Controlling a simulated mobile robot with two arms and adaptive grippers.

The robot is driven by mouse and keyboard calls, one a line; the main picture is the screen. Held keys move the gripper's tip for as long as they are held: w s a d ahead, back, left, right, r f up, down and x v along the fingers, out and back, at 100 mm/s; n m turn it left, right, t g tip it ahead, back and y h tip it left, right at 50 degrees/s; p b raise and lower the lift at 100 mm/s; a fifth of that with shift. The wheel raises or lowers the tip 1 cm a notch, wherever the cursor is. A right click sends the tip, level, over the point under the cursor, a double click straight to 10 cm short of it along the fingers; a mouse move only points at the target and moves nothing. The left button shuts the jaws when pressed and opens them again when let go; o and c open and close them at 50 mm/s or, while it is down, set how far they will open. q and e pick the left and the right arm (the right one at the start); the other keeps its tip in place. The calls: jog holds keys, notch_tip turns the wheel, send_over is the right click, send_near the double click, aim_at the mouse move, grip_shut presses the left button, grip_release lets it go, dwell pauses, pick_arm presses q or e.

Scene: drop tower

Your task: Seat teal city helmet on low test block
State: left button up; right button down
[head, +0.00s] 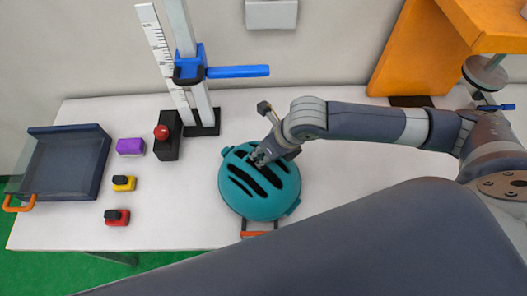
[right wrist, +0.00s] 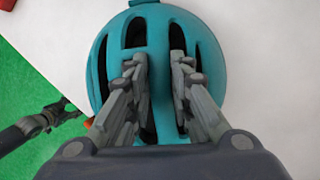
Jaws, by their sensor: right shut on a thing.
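The teal city helmet (head: 259,201) is at the middle of the white table near its front edge, dome up, with dark vent slots. My right gripper (head: 260,157) is over its top. In the right wrist view its fingers (right wrist: 160,75) straddle a rib of the helmet (right wrist: 210,60) and are shut on it. Whether the helmet touches the table is not clear. No low test block can be made out; what is beneath the helmet is hidden. A dark jaw-like part, apparently my left gripper (right wrist: 62,113), shows beside the helmet in the right wrist view.
A drop tower with a blue arm (head: 238,71) stands behind the helmet. A black box with a red button (head: 165,140), purple (head: 130,146), yellow (head: 123,183) and red (head: 117,217) blocks, and a dark tray (head: 70,160) lie left. An orange stand (head: 415,50) is back right.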

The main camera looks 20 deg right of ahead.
jog(key=c, duration=1.3)
grip_release()
jog(key=shift+c, duration=0.2)
jog(key=c, duration=0.4)
jog(key=shift+o, duration=0.2)
jog(key=shift+r, duration=0.1)
jog(key=shift+r+p, duration=1)
jog(key=shift+p, duration=0.25)
jog(key=shift+r, duration=0.1)
